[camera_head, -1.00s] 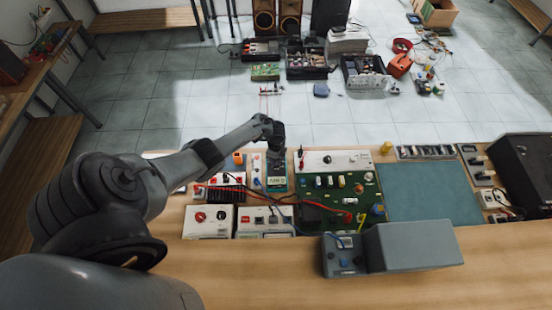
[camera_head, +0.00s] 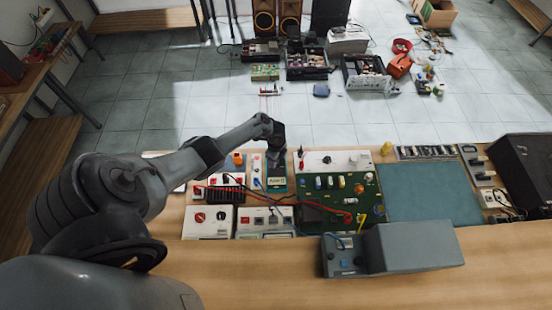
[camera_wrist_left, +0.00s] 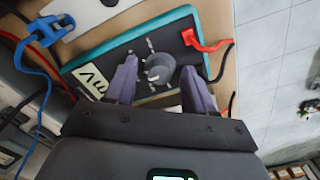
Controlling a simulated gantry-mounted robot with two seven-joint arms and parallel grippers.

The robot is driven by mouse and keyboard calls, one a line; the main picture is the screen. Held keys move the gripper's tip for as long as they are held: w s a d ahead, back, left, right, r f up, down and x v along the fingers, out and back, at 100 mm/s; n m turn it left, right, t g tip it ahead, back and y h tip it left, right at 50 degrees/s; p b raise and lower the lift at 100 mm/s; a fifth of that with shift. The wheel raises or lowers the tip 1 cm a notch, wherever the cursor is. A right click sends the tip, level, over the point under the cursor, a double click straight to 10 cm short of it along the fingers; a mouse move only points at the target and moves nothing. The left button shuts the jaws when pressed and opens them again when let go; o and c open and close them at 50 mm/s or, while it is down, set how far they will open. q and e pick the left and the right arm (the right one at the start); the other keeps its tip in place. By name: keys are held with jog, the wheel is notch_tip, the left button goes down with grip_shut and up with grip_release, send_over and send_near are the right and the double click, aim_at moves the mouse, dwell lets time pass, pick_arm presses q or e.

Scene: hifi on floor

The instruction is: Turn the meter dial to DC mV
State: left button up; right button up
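The meter (camera_head: 277,183) is a teal-edged box with a grey face on the bench, and its display shows a light label. In the left wrist view the meter (camera_wrist_left: 100,57) fills the upper middle. Its round grey dial (camera_wrist_left: 158,68) has several light marks around it; I cannot read which setting it points to. The display (camera_wrist_left: 93,80) shows dark letters, seemingly including a V, upside down. My left gripper (camera_wrist_left: 160,75) is open, with one purple-grey finger on each side of the dial and small visible gaps. In the head view the left gripper (camera_head: 277,150) hides the dial. My right gripper is not in view.
A red plug (camera_wrist_left: 205,42) sits by the meter's edge, and a blue plug (camera_wrist_left: 50,30) with its cable lies on the other side. A green circuit board (camera_head: 340,200) stands right of the meter. A bare teal mat (camera_head: 428,195) lies further right.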

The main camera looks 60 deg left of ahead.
pick_arm(q)
jog(key=shift+r, duration=0.1)
jog(key=shift+r+p, duration=0.3)
jog(key=shift+r, duration=0.25)
notch_tip(320, 180, up, 10)
jog(key=p, duration=0.3)
jog(key=shift+f, duration=0.2)
